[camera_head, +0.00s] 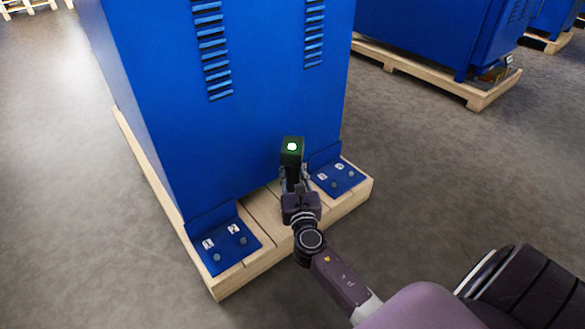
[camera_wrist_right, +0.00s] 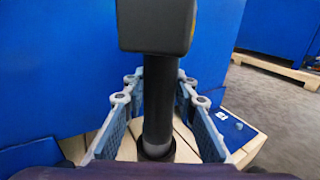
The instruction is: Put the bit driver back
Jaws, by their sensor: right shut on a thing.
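The bit driver is dark, with a boxy green-black end (camera_head: 292,150) that carries a bright round light in the head view. In the right wrist view its boxy body (camera_wrist_right: 155,28) is at the top, and a black shaft (camera_wrist_right: 158,95) runs down between the fingers. My right gripper (camera_head: 293,182) is shut on it, over the front of the pallet and close to the cabinet face. Its fingers also show in the right wrist view (camera_wrist_right: 158,85), one on each side of the shaft. My left gripper is not in view.
A tall blue cabinet (camera_head: 225,120) stands on a wooden pallet (camera_head: 263,212). Blue brackets with bolts and white labels sit at its left (camera_head: 228,247) and right (camera_head: 338,178) front corners. More blue cabinets (camera_head: 430,30) on pallets stand behind. Grey floor (camera_head: 440,160) is open at the right.

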